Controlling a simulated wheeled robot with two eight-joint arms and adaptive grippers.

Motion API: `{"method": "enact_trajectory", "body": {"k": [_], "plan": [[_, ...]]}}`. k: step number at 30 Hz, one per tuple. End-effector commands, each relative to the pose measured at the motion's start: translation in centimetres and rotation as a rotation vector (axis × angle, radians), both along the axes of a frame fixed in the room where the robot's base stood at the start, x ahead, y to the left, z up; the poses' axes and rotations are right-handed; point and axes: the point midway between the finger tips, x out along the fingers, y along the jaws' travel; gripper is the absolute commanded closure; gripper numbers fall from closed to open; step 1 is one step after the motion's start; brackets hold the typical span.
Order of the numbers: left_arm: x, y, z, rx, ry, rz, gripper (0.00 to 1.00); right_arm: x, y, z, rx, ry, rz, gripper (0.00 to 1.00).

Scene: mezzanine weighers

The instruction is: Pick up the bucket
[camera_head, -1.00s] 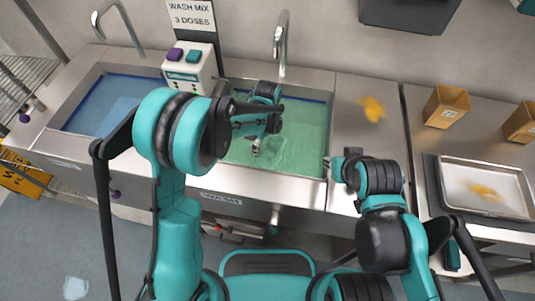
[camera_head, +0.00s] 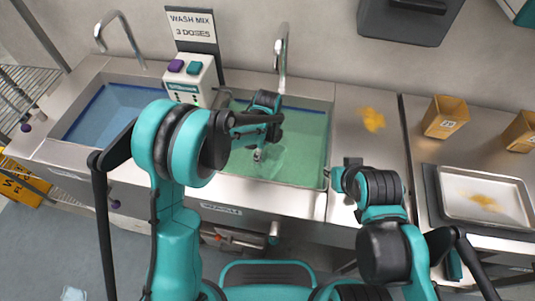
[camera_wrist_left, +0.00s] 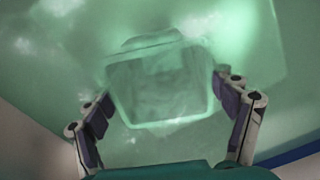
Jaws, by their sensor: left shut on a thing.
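A pale, see-through bucket (camera_wrist_left: 160,85) shows under rippling green water in the left wrist view, between the fingers of my left gripper (camera_wrist_left: 165,110). Its outline is blurred by the water. In the head view my left gripper (camera_head: 259,154) points down into the green water of the wash sink (camera_head: 312,182). It is shut on the bucket, one finger at each side. In the head view the bucket is only a faint shape that I cannot make out well.
A sink of blue water (camera_head: 105,112) lies to the left. A dispenser (camera_head: 190,80) and a tap (camera_head: 283,55) stand behind the sinks. To the right are a metal tray (camera_head: 470,212), a tan box (camera_head: 445,117) and a yellow smear (camera_head: 373,119) on the counter.

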Motion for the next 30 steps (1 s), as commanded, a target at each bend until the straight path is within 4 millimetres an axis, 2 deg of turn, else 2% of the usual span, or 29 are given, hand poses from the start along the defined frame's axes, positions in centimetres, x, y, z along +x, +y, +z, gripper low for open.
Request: {"method": "enact_trajectory", "body": {"k": [5,15,24,30], "plan": [[0.0,0.0,3.4,0.0,0.0,0.0,0.76,0.0,0.0,1.8,0.0,0.0,0.0,0.74],[-4.6,-5.2,7.3,0.0,0.0,-0.005,0.76,0.0,0.0,3.8,0.0,0.0,0.0,0.74],[-7.1,-8.1,9.4,0.0,0.0,-0.002,0.76,0.0,0.0,4.8,0.0,0.0,0.0,0.74],[-7.7,-8.7,10.9,0.0,0.0,0.0,0.76,0.0,0.0,5.8,0.0,0.0,0.0,0.74]]}}
